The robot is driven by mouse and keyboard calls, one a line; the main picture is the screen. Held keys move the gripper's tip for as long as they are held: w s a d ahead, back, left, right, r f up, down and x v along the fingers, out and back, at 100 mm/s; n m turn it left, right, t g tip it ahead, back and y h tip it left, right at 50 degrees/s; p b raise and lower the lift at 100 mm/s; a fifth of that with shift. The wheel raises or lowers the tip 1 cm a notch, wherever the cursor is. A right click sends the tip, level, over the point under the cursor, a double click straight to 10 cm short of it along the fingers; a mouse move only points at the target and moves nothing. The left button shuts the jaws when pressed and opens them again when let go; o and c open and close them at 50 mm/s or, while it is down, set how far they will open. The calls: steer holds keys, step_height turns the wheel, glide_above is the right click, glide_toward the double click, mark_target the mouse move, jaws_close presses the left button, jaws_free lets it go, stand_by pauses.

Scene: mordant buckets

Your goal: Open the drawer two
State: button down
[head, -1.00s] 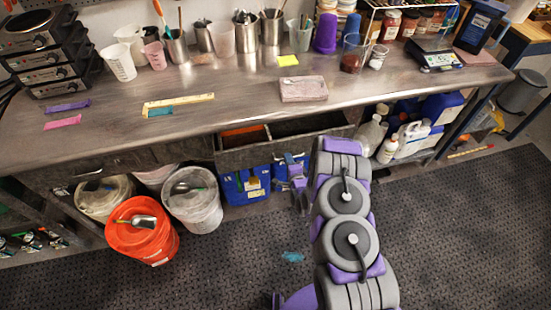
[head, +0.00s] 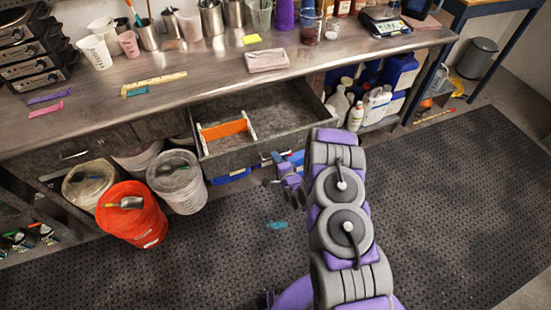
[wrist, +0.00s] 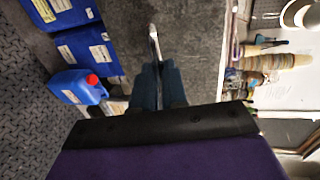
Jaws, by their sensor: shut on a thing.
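A grey drawer (head: 238,157) under the steel workbench stands pulled well out. Its inside shows, with an orange divider (head: 224,129) in a white-ended frame at the left and bare space at the right. My gripper (head: 286,172) is at the front of this drawer, right of its middle. In the wrist view, my gripper (wrist: 158,82) is shut on a thin metal handle (wrist: 154,45) that stands out from the grey drawer front (wrist: 190,45). The fingertips' exact contact on the handle is partly hidden.
A closed drawer (head: 85,152) is at the left. An orange bucket (head: 133,228) and a white bucket (head: 181,187) stand on the floor left of the open drawer. Bottles and blue jugs (head: 401,72) fill the shelf at right. The floor mat (head: 450,210) at right is clear.

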steer(key=shift+s+f, duration=0.2)
steer(key=c, duration=1.6)
jaws_free()
steer(key=shift+c, duration=0.2)
steer(key=o, duration=0.5)
steer(key=shift+w+r, duration=0.1)
steer(key=p+v, duration=0.4)
steer(key=v, duration=1.3)
